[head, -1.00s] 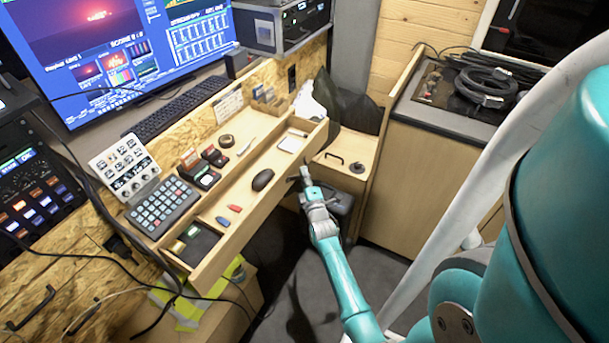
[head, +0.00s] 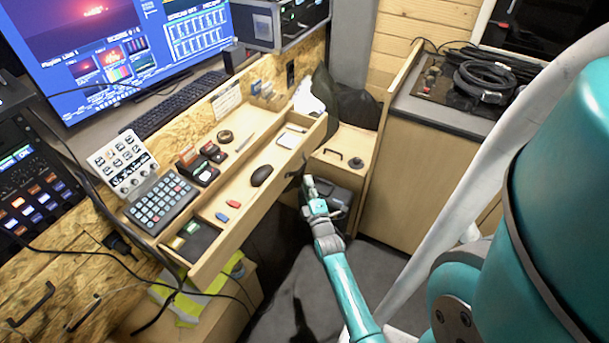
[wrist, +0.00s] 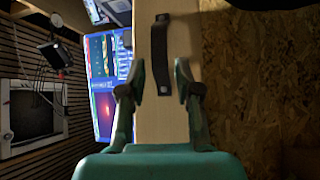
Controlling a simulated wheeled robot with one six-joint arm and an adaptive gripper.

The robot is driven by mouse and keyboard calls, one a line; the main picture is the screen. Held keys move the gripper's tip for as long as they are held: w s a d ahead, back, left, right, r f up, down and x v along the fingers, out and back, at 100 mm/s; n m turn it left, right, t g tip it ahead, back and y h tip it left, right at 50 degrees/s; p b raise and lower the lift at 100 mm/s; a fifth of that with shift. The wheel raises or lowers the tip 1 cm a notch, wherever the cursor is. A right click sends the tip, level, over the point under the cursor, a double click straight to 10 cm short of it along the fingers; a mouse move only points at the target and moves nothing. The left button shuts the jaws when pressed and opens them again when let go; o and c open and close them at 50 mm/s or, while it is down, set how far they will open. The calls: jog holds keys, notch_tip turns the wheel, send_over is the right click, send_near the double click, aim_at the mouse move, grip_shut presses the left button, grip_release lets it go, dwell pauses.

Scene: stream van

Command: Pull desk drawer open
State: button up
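The desk drawer (head: 222,256) is pulled out from under the desk, and its inside shows in the head view. Its dark handle (head: 294,166) is on the front panel, near the right end. My gripper (head: 308,181) is just in front of the handle and slightly below it in the picture, apart from it. In the wrist view the handle (wrist: 161,50) runs lengthwise on the pale drawer front (wrist: 150,125). There my gripper's two fingers (wrist: 160,80) are spread, with nothing held between them.
A wooden cabinet (head: 420,180) stands to the right.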

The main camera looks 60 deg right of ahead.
jog(key=v, duration=0.5)
jog(key=shift+s+a, duration=0.2)
jog(key=shift+a, duration=0.05)
dwell(0.3)
jog(key=s+a+r+m+t+y, duration=0.1)
jog(key=s+a+m+y, duration=0.2)
jog(key=a, duration=0.9)
jog(key=s+a+t+y, duration=0.1)
jog(key=s+a+y, duration=0.25)
jog(key=a, duration=0.85)
jog(key=s+a+r+m+y, duration=0.4)
jog(key=s+a+r+y, duration=0.4)
jog(key=s+a+r, duration=0.5)
jog(key=s, duration=0.2)
jog(key=shift+s+a+r+g, duration=0.25)
jog(key=shift+s+r+g, duration=0.05)
